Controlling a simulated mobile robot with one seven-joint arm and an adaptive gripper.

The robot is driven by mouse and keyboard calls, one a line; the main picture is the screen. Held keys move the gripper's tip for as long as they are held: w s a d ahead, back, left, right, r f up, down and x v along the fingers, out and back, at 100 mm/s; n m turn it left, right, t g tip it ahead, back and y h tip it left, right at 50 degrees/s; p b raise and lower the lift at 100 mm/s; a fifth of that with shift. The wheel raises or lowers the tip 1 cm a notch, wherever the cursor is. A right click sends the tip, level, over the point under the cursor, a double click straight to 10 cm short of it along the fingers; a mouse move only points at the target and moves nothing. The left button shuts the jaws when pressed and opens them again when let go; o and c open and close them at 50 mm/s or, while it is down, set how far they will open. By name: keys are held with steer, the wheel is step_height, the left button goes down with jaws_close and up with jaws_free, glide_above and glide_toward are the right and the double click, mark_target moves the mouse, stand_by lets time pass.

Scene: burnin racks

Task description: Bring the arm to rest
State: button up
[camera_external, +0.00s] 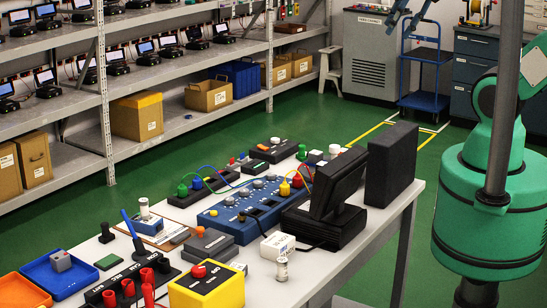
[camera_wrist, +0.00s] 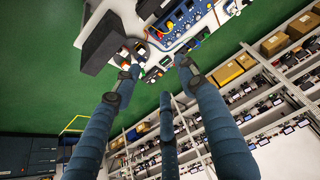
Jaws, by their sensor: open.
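My gripper (camera_wrist: 158,72) has long blue fingers with dark joints. In the wrist view they are spread apart, with nothing between them. In the external view, a small part of my gripper (camera_external: 408,17) shows at the top edge, high above the floor and apart from the workbench. The rest of the hand is cut off by the frame. My green arm stands at the right of the external view, beyond the bench's right end, and a dark pole covers part of it.
The white workbench (camera_external: 350,258) holds a blue instrument (camera_external: 240,222), a black monitor (camera_external: 340,190), a black box (camera_external: 391,163), a yellow box (camera_external: 207,287) and trays. Shelving (camera_external: 135,80) lines the left. A blue cart (camera_external: 425,100) stands behind. Green floor (camera_external: 330,112) lies clear between shelving and bench.

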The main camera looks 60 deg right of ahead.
step_height(320, 180, down, 12)
steer(key=b, duration=1)
steer(key=shift+r, duration=0.2)
